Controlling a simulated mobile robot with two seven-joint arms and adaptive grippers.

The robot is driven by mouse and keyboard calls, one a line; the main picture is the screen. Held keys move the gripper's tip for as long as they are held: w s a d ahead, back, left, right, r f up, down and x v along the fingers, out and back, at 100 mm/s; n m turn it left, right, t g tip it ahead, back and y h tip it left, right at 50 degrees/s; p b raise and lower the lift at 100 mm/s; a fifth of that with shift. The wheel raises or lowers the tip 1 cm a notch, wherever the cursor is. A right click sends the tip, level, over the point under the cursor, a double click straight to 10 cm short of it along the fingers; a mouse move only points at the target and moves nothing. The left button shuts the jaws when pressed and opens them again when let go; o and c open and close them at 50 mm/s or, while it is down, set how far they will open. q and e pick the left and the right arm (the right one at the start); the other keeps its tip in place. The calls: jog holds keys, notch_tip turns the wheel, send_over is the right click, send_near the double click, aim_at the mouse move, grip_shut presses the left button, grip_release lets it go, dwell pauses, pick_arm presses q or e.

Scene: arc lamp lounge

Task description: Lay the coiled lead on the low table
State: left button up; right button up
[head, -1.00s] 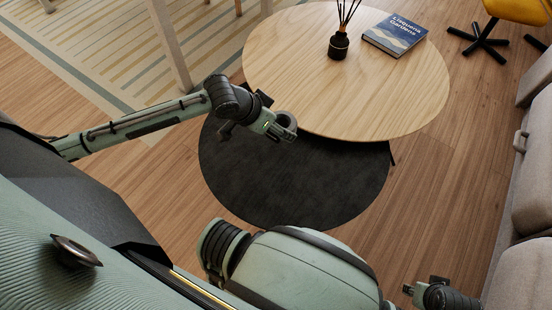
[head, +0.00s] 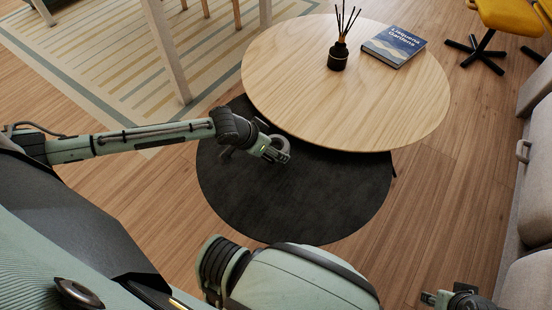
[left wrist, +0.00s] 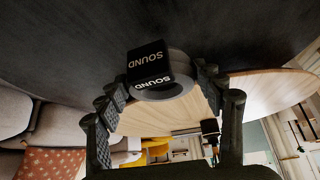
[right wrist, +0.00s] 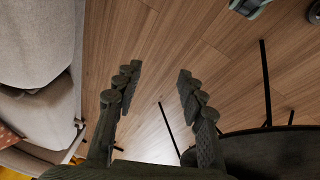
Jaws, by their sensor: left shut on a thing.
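The coiled lead (left wrist: 168,91) is a grey ring with a black tag marked SOUND, seen in the left wrist view. My left gripper (left wrist: 166,76) is shut on it, a finger on each side. The low table has a round, pale wood top. My right gripper (right wrist: 159,72) is open and empty above the wood floor; in the head view it shows at the bottom right (head: 434,299).
A black reed diffuser (head: 338,57) and a blue book (head: 393,46) stand toward the table's far side. The table's near and middle parts are bare. A grey sofa (head: 532,190) is at right, a yellow chair (head: 508,14) behind, and chair legs (head: 166,45) at upper left.

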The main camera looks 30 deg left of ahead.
aim_at(276, 165)
pick_arm(q)
jog(key=shift+w+d+f, duration=0.1)
jog(key=shift+d+f, duration=0.3)
jog(key=shift+d, duration=0.2)
notch_tip(276, 165, down, 4)
jog(key=shift+b, duration=0.4)
jog(key=shift+f, duration=0.1)
jog(key=o, duration=1.1)
jog(key=shift+o, duration=0.4)
pick_arm(e)
jog(key=shift+d+v, duration=0.25)
jog(key=shift+v, duration=0.7)
jog(key=shift+w+r, duration=0.1)
